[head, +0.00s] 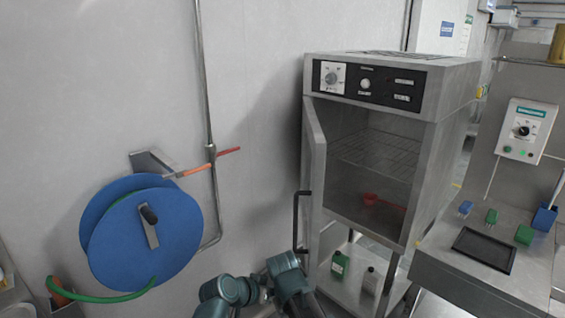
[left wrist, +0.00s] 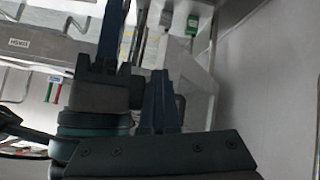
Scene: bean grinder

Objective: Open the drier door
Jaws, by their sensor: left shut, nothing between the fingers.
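The drier (head: 439,92) is a grey metal cabinet with a black control panel, in the head view right of centre. Its door (head: 314,165) stands swung open to the left, seen nearly edge-on, with a black bar handle (head: 297,218) on its outer side. Inside show a wire rack (head: 375,150) and a red scoop (head: 372,200). In the head view my teal arm parts are at the bottom centre, below the door; no fingertips can be made out there. My right gripper is not seen.
A blue hose reel (head: 130,245) hangs on the left wall. A green bottle (head: 340,264) stands on the shelf under the drier. A steel bench (head: 470,300) with a black tray (head: 484,249) and small blue and green items is at the right.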

